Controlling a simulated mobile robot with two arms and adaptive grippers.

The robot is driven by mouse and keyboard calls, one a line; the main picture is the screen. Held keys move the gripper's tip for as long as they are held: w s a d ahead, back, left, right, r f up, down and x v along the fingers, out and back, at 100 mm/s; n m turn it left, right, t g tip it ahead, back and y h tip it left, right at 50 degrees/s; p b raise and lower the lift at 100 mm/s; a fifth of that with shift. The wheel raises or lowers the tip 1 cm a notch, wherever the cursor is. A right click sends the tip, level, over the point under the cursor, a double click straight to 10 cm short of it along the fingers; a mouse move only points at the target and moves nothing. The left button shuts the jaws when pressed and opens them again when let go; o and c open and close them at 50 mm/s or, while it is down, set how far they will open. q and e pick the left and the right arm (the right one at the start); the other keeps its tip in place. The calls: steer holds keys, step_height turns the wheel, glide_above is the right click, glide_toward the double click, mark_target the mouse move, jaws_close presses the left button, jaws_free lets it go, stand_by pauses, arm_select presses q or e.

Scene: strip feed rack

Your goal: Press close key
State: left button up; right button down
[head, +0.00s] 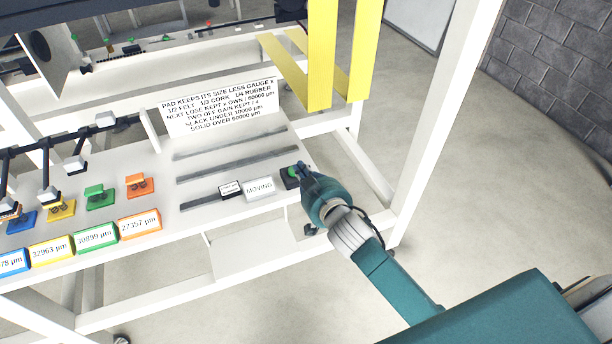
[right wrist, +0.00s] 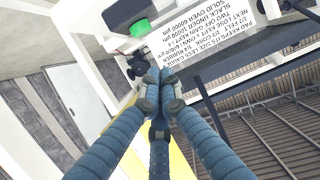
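A green key on a black block (head: 290,176) sits at the right end of the white rack shelf. I can read no "close" label on it. The green key also shows in the right wrist view (right wrist: 140,28), beyond my fingertips. My right gripper (head: 303,173) is just to the right of the key in the head view and hides part of its block. In the right wrist view its fingers (right wrist: 158,76) meet at the tips, with nothing visible between them. I cannot tell whether they touch the key. My left gripper is not in view.
A small display plate reading "MOVING" (head: 259,189) lies left of the key. A rule sign (head: 220,108) stands behind. Orange (head: 139,186), green and yellow blocks with size labels line the shelf. Yellow strips (head: 322,55) hang near a white post (head: 437,110).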

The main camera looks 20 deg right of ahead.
steer(key=shift+v, duration=1.6)
